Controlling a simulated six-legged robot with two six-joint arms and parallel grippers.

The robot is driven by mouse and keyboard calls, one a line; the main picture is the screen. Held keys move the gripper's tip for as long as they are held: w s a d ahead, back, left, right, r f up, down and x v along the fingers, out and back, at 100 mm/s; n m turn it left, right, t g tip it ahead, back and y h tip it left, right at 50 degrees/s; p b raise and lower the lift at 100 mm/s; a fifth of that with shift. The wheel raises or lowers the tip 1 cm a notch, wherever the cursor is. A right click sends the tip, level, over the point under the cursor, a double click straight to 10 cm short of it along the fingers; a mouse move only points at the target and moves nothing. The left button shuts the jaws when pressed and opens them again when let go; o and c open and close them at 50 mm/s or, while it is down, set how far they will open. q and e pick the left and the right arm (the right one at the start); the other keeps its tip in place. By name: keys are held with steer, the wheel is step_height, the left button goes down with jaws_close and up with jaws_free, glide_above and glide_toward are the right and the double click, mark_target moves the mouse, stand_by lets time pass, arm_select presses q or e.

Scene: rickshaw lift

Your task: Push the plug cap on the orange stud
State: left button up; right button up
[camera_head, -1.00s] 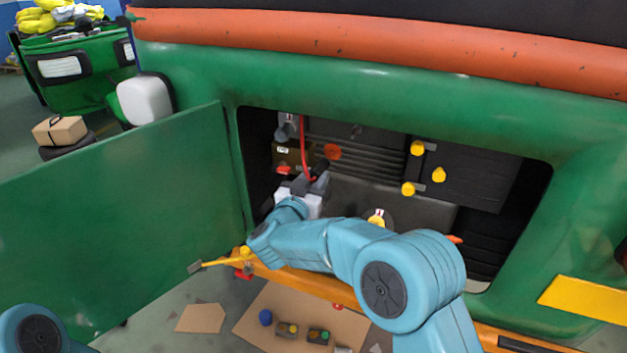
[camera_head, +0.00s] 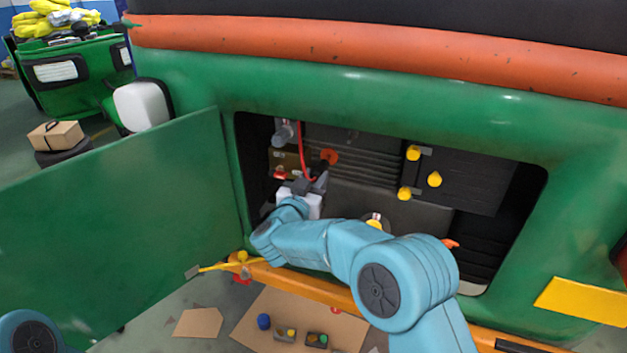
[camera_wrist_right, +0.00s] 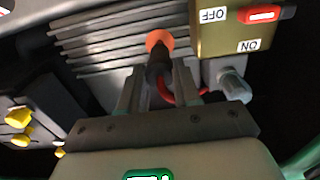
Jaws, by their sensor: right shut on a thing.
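The orange stud (camera_head: 329,157) sits on the dark finned block inside the open bay. It also shows in the right wrist view (camera_wrist_right: 159,40) as an orange ring. The dark plug cap (camera_wrist_right: 157,68) with a red lead is between the fingers of my right gripper (camera_wrist_right: 161,88), which is shut on it. In the head view the cap (camera_head: 320,169) overlaps the lower left of the stud. Its tip covers part of the orange; I cannot tell how far it is seated. My right gripper (camera_head: 314,184) is partly hidden by its wrist. My left gripper is out of view.
A box with a red switch (camera_wrist_right: 262,14) marked OFF and ON is beside the stud. The red lead (camera_head: 299,148) hangs close to my gripper. Yellow caps (camera_head: 434,179) sit at the right. The green door (camera_head: 120,220) stands open at left; an orange beam (camera_head: 310,281) runs below.

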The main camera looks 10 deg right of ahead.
mark_target(316, 178)
steer(key=shift+p+x, duration=0.4)
steer(key=shift+x, duration=1.15)
stand_by(1.9)
steer(key=o, duration=1)
steer(key=shift+c, duration=0.4)
steer(key=b+v, duration=0.1)
steer(key=v, duration=0.5)
steer(key=shift+s+a, duration=0.3)
steer(key=shift+s+a+b, duration=0.3)
steer(key=shift+s, duration=0.25)
